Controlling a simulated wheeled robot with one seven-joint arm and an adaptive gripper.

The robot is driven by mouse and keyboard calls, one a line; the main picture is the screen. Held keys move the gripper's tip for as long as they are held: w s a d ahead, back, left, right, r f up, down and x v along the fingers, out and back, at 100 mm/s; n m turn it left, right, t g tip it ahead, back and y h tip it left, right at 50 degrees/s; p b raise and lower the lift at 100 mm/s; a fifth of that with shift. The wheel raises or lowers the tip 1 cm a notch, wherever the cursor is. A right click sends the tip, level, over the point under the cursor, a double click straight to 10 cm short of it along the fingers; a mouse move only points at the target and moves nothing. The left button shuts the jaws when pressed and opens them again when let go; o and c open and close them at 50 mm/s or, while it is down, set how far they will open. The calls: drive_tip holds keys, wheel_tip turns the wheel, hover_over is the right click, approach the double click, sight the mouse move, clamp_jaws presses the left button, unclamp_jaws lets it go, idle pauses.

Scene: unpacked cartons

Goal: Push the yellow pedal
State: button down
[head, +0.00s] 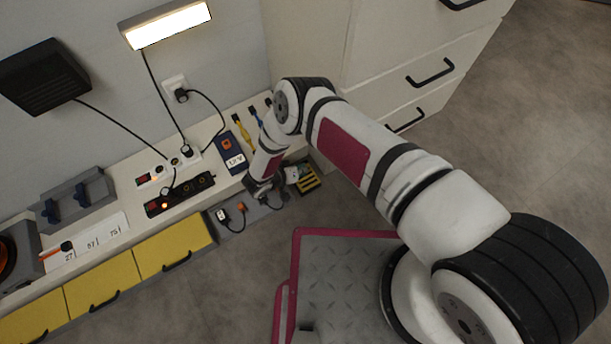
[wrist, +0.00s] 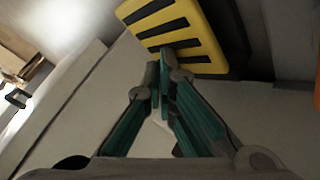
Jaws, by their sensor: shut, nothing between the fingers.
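The yellow pedal (wrist: 178,30) with black stripes fills the upper middle of the wrist view. In the head view the pedal (head: 308,181) is a small yellow and black block low beside the workbench, just right of my gripper. My gripper (wrist: 160,72) is shut and empty, with its teal fingers pointing at the pedal. Its tips are at the pedal's lower edge in the wrist view; I cannot tell whether they touch it. In the head view the fingers are hard to make out behind the wrist.
A workbench (head: 125,225) with yellow drawers (head: 173,246), power strips (head: 180,194) and a blue meter (head: 231,152) runs along the wall. Cables hang by the grey panel (head: 250,212) near my gripper. A white cabinet (head: 375,60) stands behind my arm. The floor (head: 190,310) in front is open.

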drive_tip(key=shift+f, duration=0.5)
idle(0.3)
drive_tip(key=shift+r, duration=0.15)
drive_tip(key=shift+r+p, duration=0.75)
drive_tip(key=shift+r, duration=0.05)
wheel_tip(320, 180, up, 6)
drive_tip(key=p, duration=0.5)
drive_tip(key=shift+s+a, duration=0.1)
idle(0.5)
